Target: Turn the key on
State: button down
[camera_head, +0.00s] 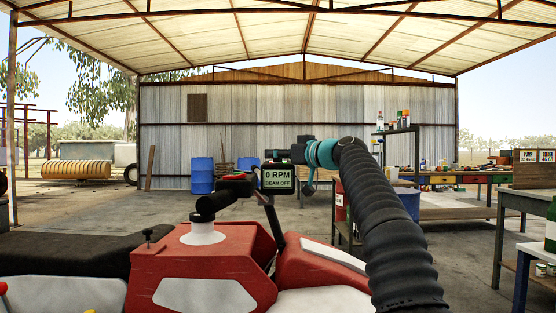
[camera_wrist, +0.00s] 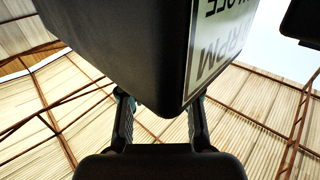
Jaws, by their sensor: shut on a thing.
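No key can be made out in either view. A red and white vehicle (camera_head: 203,264) with a black handlebar grip carries a small display box (camera_head: 278,179) that reads "0 RPM" and "BEAM OFF". My gripper (camera_head: 299,152) is at the upper right of this box, small and partly hidden by my wrist. In the wrist view the dark display box (camera_wrist: 110,50) fills the upper middle, its lettering reversed. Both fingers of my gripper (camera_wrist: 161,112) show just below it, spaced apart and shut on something. The box covers the fingertips, so what lies between them is hidden.
A workbench with coloured drawers (camera_head: 470,180) and a shelf with containers (camera_head: 402,140) stand at the right. Blue barrels (camera_head: 202,175) stand by the back wall. A dark seat (camera_head: 70,255) is at the left. Another dark part (camera_wrist: 302,22) is at the wrist view's upper right.

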jog(key=shift+a+f+m+t+h+b, duration=0.15)
jog(key=shift+m+t+h+b, duration=0.3)
jog(key=shift+m+t+h, duration=1.25)
jog(key=shift+h, duration=0.4)
jog(key=c, duration=0.8)
grip_release()
jog(key=v, duration=1.2)
